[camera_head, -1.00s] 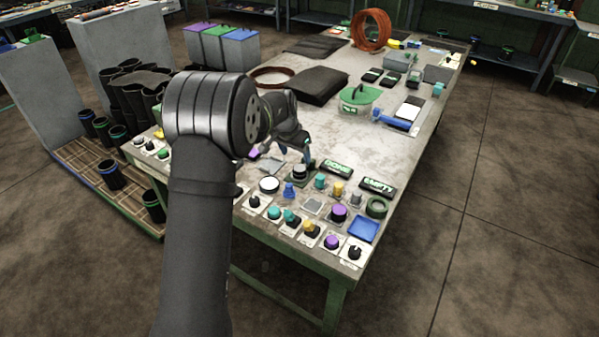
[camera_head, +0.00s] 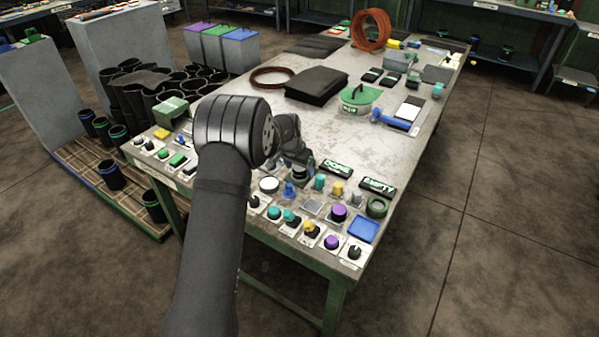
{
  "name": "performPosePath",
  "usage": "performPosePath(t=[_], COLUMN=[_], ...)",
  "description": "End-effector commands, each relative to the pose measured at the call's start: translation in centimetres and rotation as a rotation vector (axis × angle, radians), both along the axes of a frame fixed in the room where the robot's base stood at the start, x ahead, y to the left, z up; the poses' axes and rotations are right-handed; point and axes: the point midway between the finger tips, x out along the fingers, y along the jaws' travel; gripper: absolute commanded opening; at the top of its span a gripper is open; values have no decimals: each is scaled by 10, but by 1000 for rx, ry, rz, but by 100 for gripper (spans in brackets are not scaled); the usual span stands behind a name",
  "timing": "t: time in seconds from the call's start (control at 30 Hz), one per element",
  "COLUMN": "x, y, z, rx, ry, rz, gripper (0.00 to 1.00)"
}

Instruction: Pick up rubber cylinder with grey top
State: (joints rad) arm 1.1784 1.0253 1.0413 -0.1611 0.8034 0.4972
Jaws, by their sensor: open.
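A smaller grey-topped piece (camera_head: 357,198) stands farther right, beside a yellow-topped one (camera_head: 337,188) and a teal one (camera_head: 319,183).
Buttons and knobs crowd the front edge, including a purple one (camera_head: 339,213) and a blue square tray (camera_head: 363,229). A green-lidded container (camera_head: 359,97), a black slab (camera_head: 316,86) and an orange coil (camera_head: 371,31) lie farther back. The table's middle (camera_head: 325,130) is bare.

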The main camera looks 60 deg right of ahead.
Motion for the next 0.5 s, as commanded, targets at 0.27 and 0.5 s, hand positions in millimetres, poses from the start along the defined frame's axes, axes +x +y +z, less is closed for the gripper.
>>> performPosePath(t=[0.27, 0.5], x=[0, 0], y=[0, 0], z=[0, 0], rx=[0, 0], ry=[0, 0], rz=[0, 0], gripper=[22, 16])
